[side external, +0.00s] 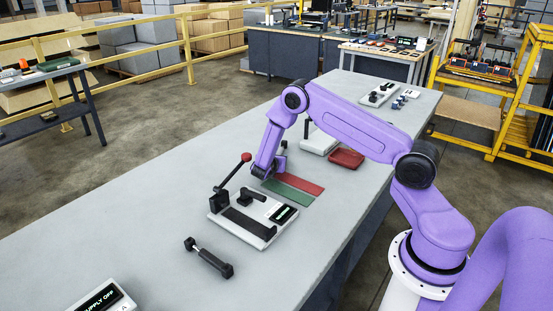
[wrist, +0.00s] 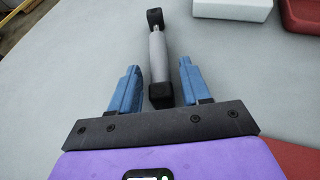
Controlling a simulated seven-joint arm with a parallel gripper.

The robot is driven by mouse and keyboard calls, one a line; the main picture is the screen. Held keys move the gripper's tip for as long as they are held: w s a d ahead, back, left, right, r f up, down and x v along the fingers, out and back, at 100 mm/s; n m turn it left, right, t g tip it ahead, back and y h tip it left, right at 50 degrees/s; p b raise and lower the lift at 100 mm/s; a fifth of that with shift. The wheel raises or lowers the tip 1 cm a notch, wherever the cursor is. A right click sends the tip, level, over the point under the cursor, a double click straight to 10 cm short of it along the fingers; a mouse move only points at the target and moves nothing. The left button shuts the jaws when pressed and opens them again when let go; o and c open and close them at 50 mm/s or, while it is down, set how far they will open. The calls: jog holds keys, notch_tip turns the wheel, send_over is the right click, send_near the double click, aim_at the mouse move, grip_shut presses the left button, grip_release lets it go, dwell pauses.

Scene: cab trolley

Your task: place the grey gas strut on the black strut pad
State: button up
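The grey gas strut (wrist: 158,58) shows in the wrist view, with a grey body and a black block at each end. It lies on the grey table, pointing away from my gripper. My gripper (wrist: 160,68) is open, one blue finger on each side of the strut's near part, with gaps on both sides. In the side external view my arm hides most of the gripper and strut. A long black strip, apparently the black strut pad (side external: 246,224), lies bare on a white fixture (side external: 272,238) with a red-knobbed lever.
A second strut, black with a bright rod (side external: 208,258), lies in front of the fixture. Red (side external: 298,184) and green (side external: 288,195) mats lie behind it. A white block (side external: 319,143) and a red tray (side external: 346,158) stand farther back. The left tabletop is mostly clear.

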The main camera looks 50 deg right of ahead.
jog(key=shift+r, duration=0.1)
jog(key=shift+a+r, duration=0.15)
jog(key=v, duration=0.2)
jog(key=shift+s+a+r, duration=0.1)
jog(key=shift+a, duration=0.2)
notch_tip(320, 180, up, 7)
jog(key=s+a+r+m+g+y, duration=0.1)
jog(key=s+a+r+m+y, duration=0.2)
jog(key=a, duration=0.4)
jog(key=s+a+r+m+g+y, duration=0.1)
jog(key=s+a+r+m+y, duration=0.1)
jog(key=s+a, duration=0.4)
jog(key=s+a+r+m+g+y, duration=0.1)
jog(key=s+a+y, duration=0.3)
jog(key=s, duration=1.3)
jog(key=s+a+r+m+g+y, duration=0.2)
jog(key=s+a, duration=0.6)
jog(key=s, duration=0.4)
notch_tip(320, 180, up, 2)
jog(key=shift+a+r+m+y, duration=0.1)
jog(key=shift+a+m+y, duration=0.15)
jog(key=shift+m+y, duration=0.7)
